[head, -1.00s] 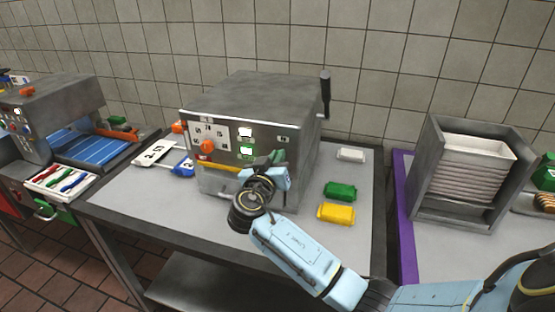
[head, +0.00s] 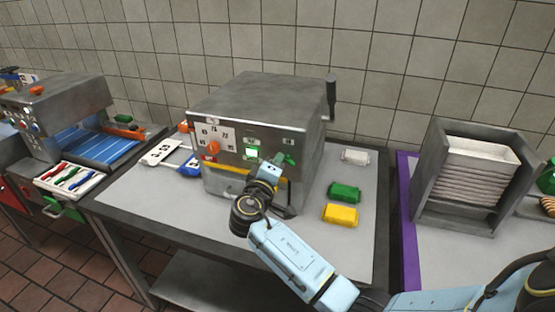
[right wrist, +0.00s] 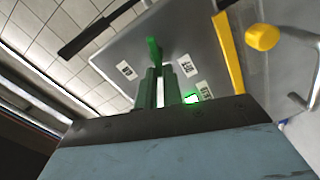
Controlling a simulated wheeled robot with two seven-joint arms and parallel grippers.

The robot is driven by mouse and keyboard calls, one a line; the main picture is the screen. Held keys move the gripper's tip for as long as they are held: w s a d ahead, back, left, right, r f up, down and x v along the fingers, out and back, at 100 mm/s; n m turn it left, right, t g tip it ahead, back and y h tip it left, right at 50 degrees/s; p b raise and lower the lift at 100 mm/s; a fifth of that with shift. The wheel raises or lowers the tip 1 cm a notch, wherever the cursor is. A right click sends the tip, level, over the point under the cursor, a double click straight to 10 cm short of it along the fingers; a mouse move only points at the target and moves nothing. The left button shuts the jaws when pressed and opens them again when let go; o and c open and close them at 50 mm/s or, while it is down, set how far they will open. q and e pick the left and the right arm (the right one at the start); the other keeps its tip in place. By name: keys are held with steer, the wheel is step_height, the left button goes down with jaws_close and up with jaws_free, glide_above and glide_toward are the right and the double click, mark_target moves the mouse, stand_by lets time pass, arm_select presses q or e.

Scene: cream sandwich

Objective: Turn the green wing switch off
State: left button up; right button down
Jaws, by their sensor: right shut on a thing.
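The green wing switch (head: 290,158) is on the front panel of a grey metal machine (head: 265,95). It also shows in the right wrist view (right wrist: 153,48), sticking out beyond my fingertips. My right gripper (head: 278,162) is at the right part of this panel, shut on the green wing switch. In the right wrist view its two fingers (right wrist: 160,82) are close together around the base of the switch, which they partly hide. Labels (right wrist: 187,65) stand on both sides of the switch. A green light (head: 250,154) glows on the panel. My left gripper is not in view.
An orange knob (head: 211,148) and a yellow bar (head: 230,168) are on the machine's front. Green (head: 345,191) and yellow (head: 341,215) blocks lie on the table to its right. A rack of white trays (head: 465,170) stands farther right.

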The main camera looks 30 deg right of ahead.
steer(key=shift+f+n+p, duration=0.15)
steer(key=shift+n+p, duration=0.2)
steer(key=shift+n, duration=0.6)
steer(key=shift+f+n+p, duration=0.15)
steer(key=shift+n+p, duration=0.2)
steer(key=shift+n, duration=0.6)
steer(key=c, duration=1.5)
jaws_free()
steer(key=shift+c, duration=0.2)
steer(key=b+v, duration=0.2)
steer(key=v, duration=1.1)
steer(key=shift+a, duration=0.15)
steer(key=shift+s+f, duration=0.1)
steer(key=shift+s, duration=0.05)
